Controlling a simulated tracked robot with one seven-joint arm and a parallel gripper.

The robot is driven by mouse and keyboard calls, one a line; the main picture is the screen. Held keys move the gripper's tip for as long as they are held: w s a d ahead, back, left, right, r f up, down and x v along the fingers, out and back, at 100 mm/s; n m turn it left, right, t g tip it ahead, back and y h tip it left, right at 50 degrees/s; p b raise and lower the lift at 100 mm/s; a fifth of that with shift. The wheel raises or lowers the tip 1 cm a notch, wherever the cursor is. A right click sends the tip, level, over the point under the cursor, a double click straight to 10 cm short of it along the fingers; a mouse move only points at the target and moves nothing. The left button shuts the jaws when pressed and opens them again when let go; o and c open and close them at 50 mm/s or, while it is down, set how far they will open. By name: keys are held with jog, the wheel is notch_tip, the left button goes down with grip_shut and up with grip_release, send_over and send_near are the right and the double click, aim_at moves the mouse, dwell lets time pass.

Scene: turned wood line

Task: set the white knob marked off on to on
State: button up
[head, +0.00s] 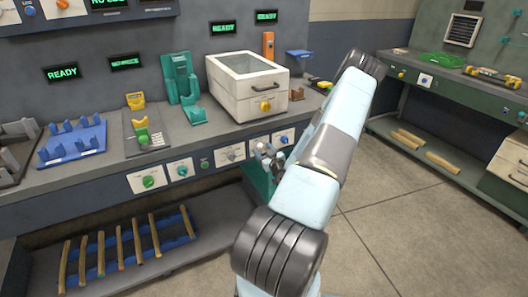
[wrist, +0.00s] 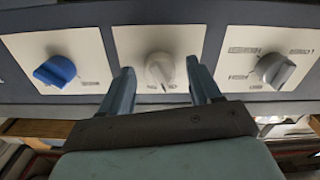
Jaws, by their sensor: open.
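The white knob (wrist: 159,69) sits on a pale square plate in the middle of the wrist view. The lettering on its plate is too small to read, and I cannot tell its setting for sure. My gripper (wrist: 163,82) is open, with one finger on each side of the white knob. Gaps show between the fingers and the knob, so it is not gripped. In the head view my gripper (head: 266,153) is at the bench's front panel and hides the white knob.
In the wrist view a blue knob (wrist: 57,71) is left of the white one and a grey knob (wrist: 274,69) right. The head view shows a green knob (head: 148,182) and a teal knob (head: 182,171) farther left. A white lidded box (head: 238,101) stands on the bench above.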

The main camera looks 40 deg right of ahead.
jog(key=c, duration=1)
jog(key=shift+d, duration=0.1)
jog(key=shift+c, duration=0.2)
jog(key=shift+m, duration=0.3)
jog(key=m, duration=0.3)
jog(key=shift+m, duration=2.7)
jog(key=shift+s, duration=0.1)
